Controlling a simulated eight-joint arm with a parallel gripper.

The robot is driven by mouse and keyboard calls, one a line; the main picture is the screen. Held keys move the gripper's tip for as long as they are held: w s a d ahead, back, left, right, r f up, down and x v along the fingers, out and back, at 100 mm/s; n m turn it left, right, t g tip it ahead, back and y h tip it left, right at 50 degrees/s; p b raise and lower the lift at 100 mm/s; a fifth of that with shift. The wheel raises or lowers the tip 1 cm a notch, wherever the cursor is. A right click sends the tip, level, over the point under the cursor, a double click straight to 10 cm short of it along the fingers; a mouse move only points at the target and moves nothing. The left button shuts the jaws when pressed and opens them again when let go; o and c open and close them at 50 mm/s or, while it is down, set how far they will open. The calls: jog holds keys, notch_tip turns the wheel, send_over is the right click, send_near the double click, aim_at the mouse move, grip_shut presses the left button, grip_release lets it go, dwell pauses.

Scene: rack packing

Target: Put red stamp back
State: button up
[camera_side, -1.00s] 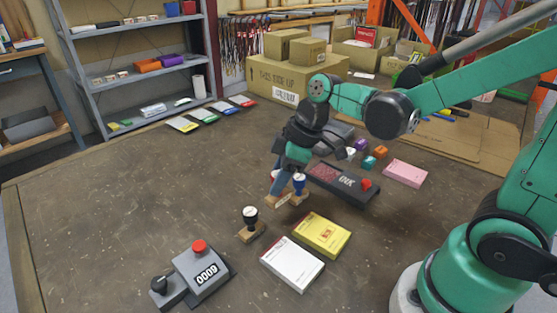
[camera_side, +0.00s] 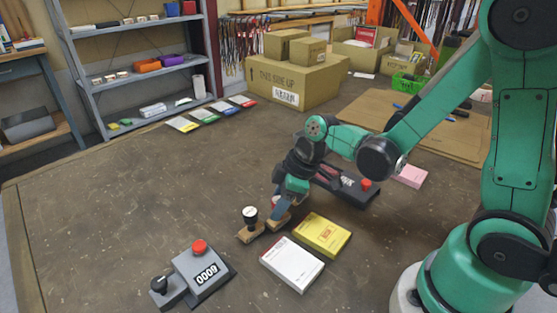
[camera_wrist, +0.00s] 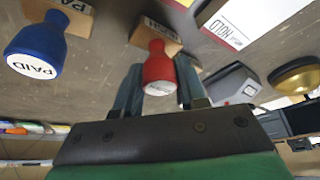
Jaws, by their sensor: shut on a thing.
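My gripper (camera_wrist: 158,88) is shut on the red stamp (camera_wrist: 158,65), which sits between its two fingers in the wrist view, with its wooden block at the far end. My fingers hide most of the red stamp there. A blue stamp marked PAID (camera_wrist: 38,45) stands apart to the left in the wrist view. I cannot tell whether the red stamp's block touches the table.
A yellow pad (camera_side: 322,235) and a white pad (camera_side: 292,265) lie in front. A grey counter with a red button (camera_side: 199,265) stands front left. The table's left side is clear.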

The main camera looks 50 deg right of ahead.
jog(key=o, duration=1)
jog(key=shift+f, duration=0.1)
jog(key=s+d+r+m+t+h, duration=0.2)
jog(key=s+r+m+t+h, duration=0.1)
jog(key=r+m, duration=0.6)
jog(key=shift+s+d+r+t, duration=0.3)
jog(key=shift+s+r+t, duration=0.2)
jog(key=shift+s+r, duration=0.25)
jog(key=shift+w, duration=0.1)
